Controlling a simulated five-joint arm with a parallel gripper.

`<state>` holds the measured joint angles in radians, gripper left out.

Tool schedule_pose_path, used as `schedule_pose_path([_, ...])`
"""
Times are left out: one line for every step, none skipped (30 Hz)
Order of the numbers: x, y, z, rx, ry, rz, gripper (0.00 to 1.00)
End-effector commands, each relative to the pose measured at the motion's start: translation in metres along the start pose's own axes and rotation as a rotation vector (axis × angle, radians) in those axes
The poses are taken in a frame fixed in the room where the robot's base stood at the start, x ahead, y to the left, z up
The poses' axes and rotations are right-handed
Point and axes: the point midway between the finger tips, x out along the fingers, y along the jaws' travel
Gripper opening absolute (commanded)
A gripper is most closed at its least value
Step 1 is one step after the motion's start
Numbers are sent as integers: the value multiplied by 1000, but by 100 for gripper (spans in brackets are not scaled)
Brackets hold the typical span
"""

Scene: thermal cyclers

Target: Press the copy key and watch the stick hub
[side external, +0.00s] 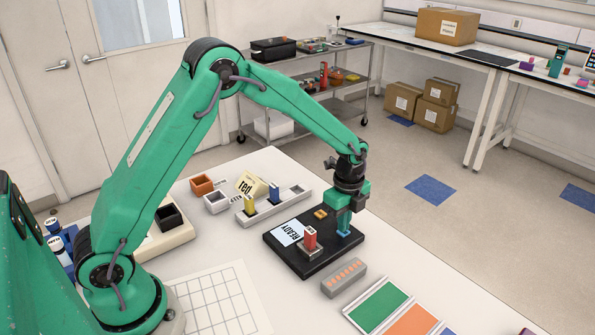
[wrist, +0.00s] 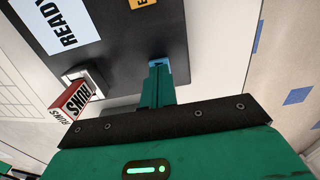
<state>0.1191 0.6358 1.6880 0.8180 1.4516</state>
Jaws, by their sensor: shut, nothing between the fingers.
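A dark device (side external: 290,262) lies on the white table, with a lit READY screen (side external: 288,235), an orange key (side external: 320,213) and a blue key (side external: 344,232). I cannot read which key is the copy key. A red stick (side external: 309,238) marked RUNS stands in a grey socket on the device. My gripper (side external: 344,216) is shut and empty, pointing down at the blue key. In the wrist view its fingertips (wrist: 158,82) overlap the blue key (wrist: 160,64); I cannot tell whether it is pressed down. No part is clearly labelled as the stick hub.
A pale rack (side external: 299,197) holds a yellow stick (side external: 250,207) and a blue stick (side external: 275,193) behind the device. A grey block (side external: 345,279) with orange dots lies in front, near green and orange panels (side external: 380,305). A cream sign (side external: 251,185) stands behind the rack.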

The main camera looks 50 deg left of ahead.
Motion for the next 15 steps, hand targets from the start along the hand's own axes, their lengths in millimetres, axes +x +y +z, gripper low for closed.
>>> schedule_pose_path([2, 0, 0, 0, 0, 0, 0])
schedule_pose_path([2, 0, 0, 0, 0, 0, 0])
schedule_pose_path([2, 0, 0, 0, 0, -1, 0])
schedule_pose_path([3, 0, 0, 0, 0, -1, 0])
schedule_pose_path([3, 0, 0, 0, 0, -1, 0])
schedule_pose_path([3, 0, 0, 0, 0, -1, 0])
schedule_pose_path([3, 0, 0, 0, 0, -1, 0])
schedule_pose_path([3, 0, 0, 0, 0, -1, 0])
schedule_pose_path([2, 0, 0, 0, 0, -1, 0])
schedule_pose_path([2, 0, 0, 0, 0, 0, 0])
schedule_pose_path([2, 0, 0, 0, 0, 0, 0])
schedule_pose_path([3, 0, 0, 0, 0, 0, 0])
schedule_pose_path([4, 0, 0, 0, 0, 0, 0])
schedule_pose_path([6, 0, 0, 0, 0, 1, 0])
schedule_pose_path([10, 0, 0, 0, 0, 2, 0])
